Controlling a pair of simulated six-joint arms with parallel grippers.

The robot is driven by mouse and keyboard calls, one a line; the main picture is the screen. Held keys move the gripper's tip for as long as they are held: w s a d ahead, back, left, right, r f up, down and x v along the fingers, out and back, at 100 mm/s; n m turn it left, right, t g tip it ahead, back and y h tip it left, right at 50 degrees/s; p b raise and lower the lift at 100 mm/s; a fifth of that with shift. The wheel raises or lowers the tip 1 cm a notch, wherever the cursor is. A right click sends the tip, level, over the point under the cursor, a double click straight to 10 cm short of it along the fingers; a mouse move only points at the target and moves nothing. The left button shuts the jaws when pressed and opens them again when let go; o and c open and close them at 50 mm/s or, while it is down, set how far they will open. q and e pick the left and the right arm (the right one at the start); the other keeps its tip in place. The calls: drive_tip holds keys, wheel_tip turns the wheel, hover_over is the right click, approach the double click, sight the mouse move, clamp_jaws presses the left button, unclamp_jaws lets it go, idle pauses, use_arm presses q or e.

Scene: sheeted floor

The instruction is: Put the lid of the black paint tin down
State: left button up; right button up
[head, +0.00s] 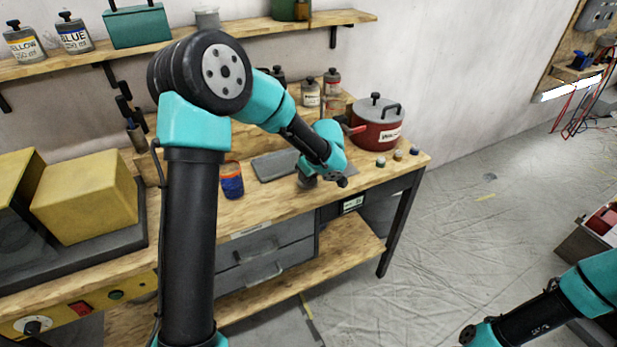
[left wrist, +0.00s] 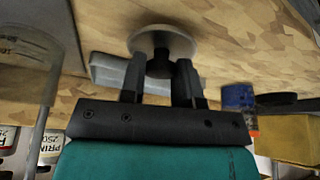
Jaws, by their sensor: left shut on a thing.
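My left gripper (left wrist: 158,78) is shut on the dark knob of a pale round lid (left wrist: 142,42). The lid is close over or on the wooden bench top (left wrist: 235,45); I cannot tell whether it touches. In the head view my left gripper (head: 312,174) is low over the bench's front part, beside a grey tray (head: 275,163). A small grey round thing (head: 306,183), probably the lid, shows under it. I cannot pick out the black paint tin for certain. My right gripper (head: 476,335) is at the lower right, over the floor, its jaws unclear.
A blue container (head: 232,183) stands left of the tray. Labelled bottles (head: 310,93) stand behind. A yellow box (head: 85,197) is at left.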

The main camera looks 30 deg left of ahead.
use_arm(q)
drive_tip(key=shift+f, duration=0.55)
drive_tip(key=shift+f, duration=0.15)
drive_tip(key=o, duration=0.9)
drive_tip(key=v, duration=1.2)
drive_tip(key=shift+d, duration=0.1)
